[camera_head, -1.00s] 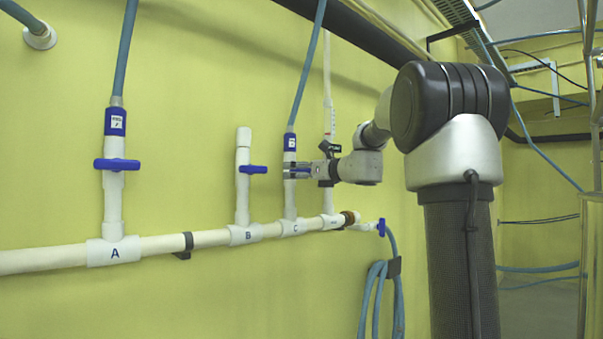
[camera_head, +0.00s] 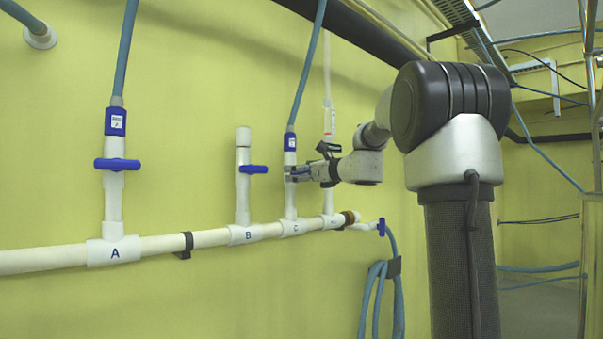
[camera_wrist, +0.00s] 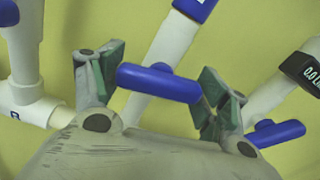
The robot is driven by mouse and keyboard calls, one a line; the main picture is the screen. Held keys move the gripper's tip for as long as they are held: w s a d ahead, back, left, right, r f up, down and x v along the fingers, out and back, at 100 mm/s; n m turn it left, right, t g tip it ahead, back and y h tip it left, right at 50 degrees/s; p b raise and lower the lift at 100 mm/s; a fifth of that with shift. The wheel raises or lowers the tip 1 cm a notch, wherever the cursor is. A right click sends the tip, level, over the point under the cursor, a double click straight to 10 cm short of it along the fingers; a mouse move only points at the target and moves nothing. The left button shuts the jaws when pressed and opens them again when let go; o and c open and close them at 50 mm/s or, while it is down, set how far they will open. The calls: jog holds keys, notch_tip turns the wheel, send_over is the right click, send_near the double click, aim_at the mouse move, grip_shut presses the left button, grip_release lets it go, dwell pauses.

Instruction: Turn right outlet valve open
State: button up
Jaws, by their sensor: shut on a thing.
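Riser C (camera_head: 290,203) is a white vertical pipe with a blue collar and hose on top. My gripper (camera_head: 302,173) reaches it from the right at valve height. In the wrist view, a blue valve handle (camera_wrist: 158,82) crosses in front of its white pipe, slightly tilted. My gripper's green-padded fingers (camera_wrist: 163,72) stand at the two ends of this handle and are shut on it. In the head view the fingers hide most of the handle. Another blue handle (camera_wrist: 275,132) shows at the lower right of the wrist view, outside the fingers.
Risers A (camera_head: 113,205) and B (camera_head: 243,195) stand to the left with blue handles. A white manifold pipe (camera_head: 160,243) runs below along the yellow wall. A dark meter (camera_wrist: 300,70) sits close to my gripper's right. A blue hose coil (camera_head: 378,300) hangs lower right.

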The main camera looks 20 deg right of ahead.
jog(key=n, duration=1.1)
jog(key=shift+n, duration=1.8)
jog(key=o, duration=1)
